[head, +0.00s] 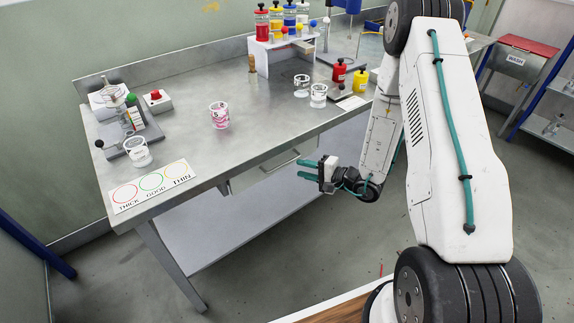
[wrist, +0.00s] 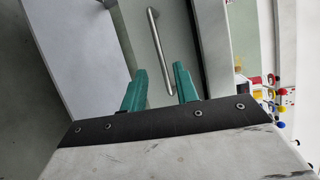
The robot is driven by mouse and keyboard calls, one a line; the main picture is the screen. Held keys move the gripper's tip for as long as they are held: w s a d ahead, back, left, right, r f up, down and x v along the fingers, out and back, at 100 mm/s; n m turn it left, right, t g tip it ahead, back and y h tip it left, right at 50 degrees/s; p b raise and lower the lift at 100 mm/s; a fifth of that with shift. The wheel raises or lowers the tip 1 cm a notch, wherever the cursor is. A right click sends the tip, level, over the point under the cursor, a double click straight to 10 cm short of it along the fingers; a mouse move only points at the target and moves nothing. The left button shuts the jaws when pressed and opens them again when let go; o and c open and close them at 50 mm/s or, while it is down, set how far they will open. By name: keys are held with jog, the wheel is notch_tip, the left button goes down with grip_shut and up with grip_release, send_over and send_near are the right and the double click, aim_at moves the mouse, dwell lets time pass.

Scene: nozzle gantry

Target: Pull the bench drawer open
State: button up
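The bench drawer (head: 248,178) is a grey front under the near edge of the steel bench, and it looks closed. Its bar handle (head: 281,161) runs along the front. In the wrist view the handle (wrist: 158,48) is a slim metal bar, and its lower end lies just beyond the gap between my fingers. My gripper (head: 307,170) has teal fingers and is just in front of the drawer, to the right of the handle's middle. The wrist view shows the fingers (wrist: 161,82) apart with nothing between them. I cannot tell the exact distance to the handle.
The bench top (head: 180,140) holds a pink-patterned cup (head: 219,115), clear cups, a red bottle (head: 339,70), a yellow bottle (head: 360,79) and a THICK/GOOD/THIN card (head: 150,187). A lower shelf (head: 220,226) lies below the drawer. Floor in front is clear.

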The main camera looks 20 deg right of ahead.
aim_at(285, 164)
jog(key=shift+n, duration=0.4)
jog(key=x, duration=0.7)
jog(key=shift+w+a, duration=0.25)
jog(key=shift+w, duration=0.05)
jog(key=shift+c, duration=0.3)
grip_shut()
